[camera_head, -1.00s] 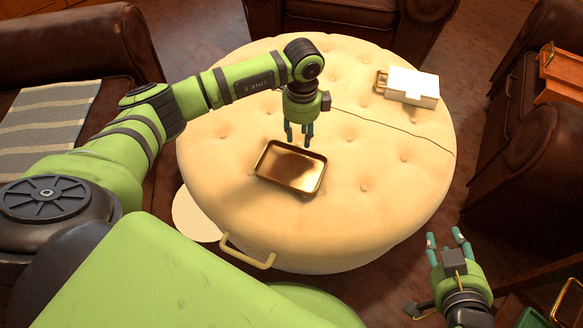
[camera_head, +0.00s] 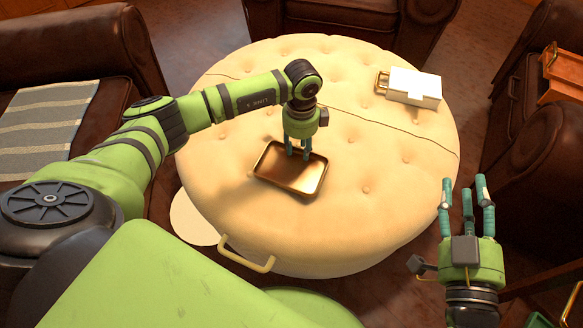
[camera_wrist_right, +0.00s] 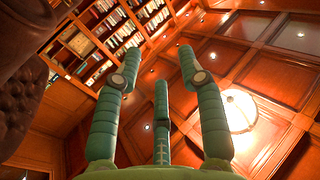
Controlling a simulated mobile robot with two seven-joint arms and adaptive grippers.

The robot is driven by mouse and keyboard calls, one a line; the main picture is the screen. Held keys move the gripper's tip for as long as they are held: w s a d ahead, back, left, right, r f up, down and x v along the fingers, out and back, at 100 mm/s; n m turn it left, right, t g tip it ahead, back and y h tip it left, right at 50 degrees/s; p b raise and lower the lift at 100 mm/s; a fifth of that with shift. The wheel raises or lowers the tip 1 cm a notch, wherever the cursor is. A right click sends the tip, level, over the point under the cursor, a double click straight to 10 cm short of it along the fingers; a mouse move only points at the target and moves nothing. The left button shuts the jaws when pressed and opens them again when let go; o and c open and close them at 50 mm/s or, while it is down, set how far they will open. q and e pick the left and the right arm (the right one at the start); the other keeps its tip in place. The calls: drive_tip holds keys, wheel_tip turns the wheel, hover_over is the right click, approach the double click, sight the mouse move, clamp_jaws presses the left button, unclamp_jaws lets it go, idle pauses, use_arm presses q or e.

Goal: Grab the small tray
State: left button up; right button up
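The small tray (camera_head: 283,180) is a shallow, brass-coloured rectangle with a raised rim, lying on the round cream tufted ottoman. My left gripper (camera_head: 297,154) points down at the tray's far rim, its fingers apart. The fingertips overlap the rim in the head view; I cannot tell whether they touch it. My right gripper (camera_head: 466,190) is open and empty, raised off to the right of the ottoman with its fingers pointing up. In the right wrist view its spread fingers (camera_wrist_right: 160,75) have nothing between them.
The ottoman (camera_head: 360,215) has wide free room around the tray. A white box-like object (camera_head: 412,86) with a brass handle is at its back right. A pale handle (camera_head: 247,254) sticks out at its front. Brown leather armchairs (camera_head: 70,50) stand around it.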

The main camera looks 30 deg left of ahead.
use_arm(q)
clamp_jaws()
drive_tip(key=shift+r, duration=0.1)
